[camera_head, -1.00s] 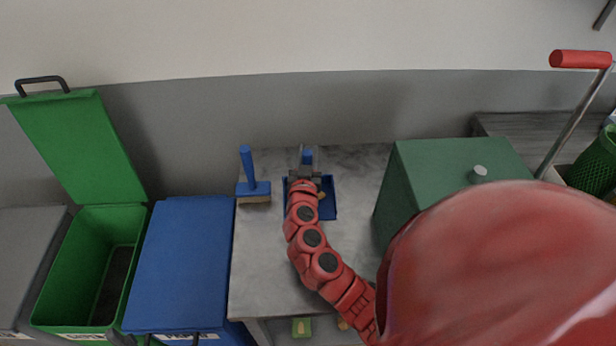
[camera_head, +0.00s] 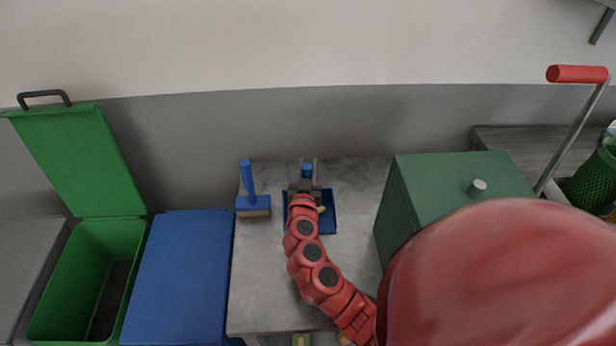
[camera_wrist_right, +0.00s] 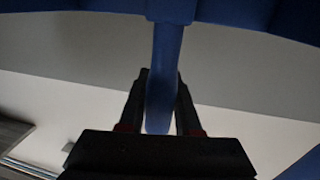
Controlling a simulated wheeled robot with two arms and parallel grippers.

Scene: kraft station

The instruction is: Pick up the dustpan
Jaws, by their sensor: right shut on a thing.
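The blue dustpan (camera_head: 329,213) is on the grey table, near its back edge, partly hidden by my right gripper and arm. My right gripper (camera_head: 307,172) is at the dustpan's blue handle, with one finger on each side. In the right wrist view, the gripper (camera_wrist_right: 161,100) is shut on the blue handle (camera_wrist_right: 164,75), and the dustpan's blue body (camera_wrist_right: 245,14) spans the top of the picture. I cannot tell whether the dustpan touches the table. My left gripper is not in view.
A blue brush (camera_head: 250,197) stands left of the dustpan on the grey table (camera_head: 265,285). A green box (camera_head: 440,185) stands to the right. A blue-lidded bin (camera_head: 180,280) and an open green bin (camera_head: 75,300) are at the left.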

